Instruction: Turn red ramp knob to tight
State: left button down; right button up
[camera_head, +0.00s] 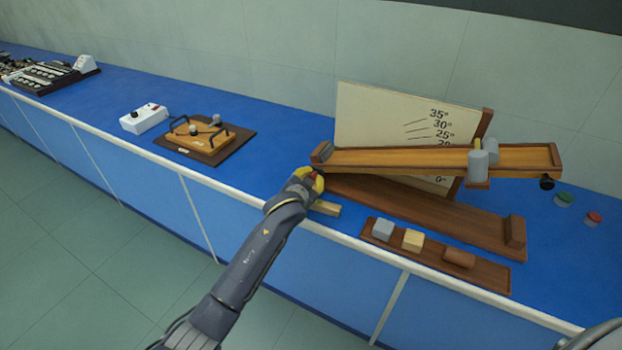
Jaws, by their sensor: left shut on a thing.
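The wooden ramp (385,159) stands on the blue bench, tilted slightly above its dark wooden base (440,212). A pale angle board (380,120) with degree marks stands behind it. My left gripper (312,181) is at the ramp's left end, shut on the red knob (314,176). Only a little red shows between the yellow fingertips, so the knob's pointer or marks are hidden.
A tray (480,275) with a grey block, a pale block and a brown cylinder lies in front of the ramp. Grey cylinders (478,163) sit on the ramp. A white box (144,119) and a wooden device (200,140) stand to the left. Bench between is clear.

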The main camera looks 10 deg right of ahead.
pick_arm(q)
jog(key=shift+f+m, duration=0.25)
jog(key=shift+m, duration=0.15)
jog(key=shift+a+t+y, duration=0.1)
jog(key=shift+t+y, duration=0.2)
jog(key=c, duration=1.6)
grip_release()
jog(key=o, duration=0.5)
jog(key=shift+r, duration=0.15)
jog(key=shift+v, duration=6.05)
jog(key=shift+o, duration=0.2)
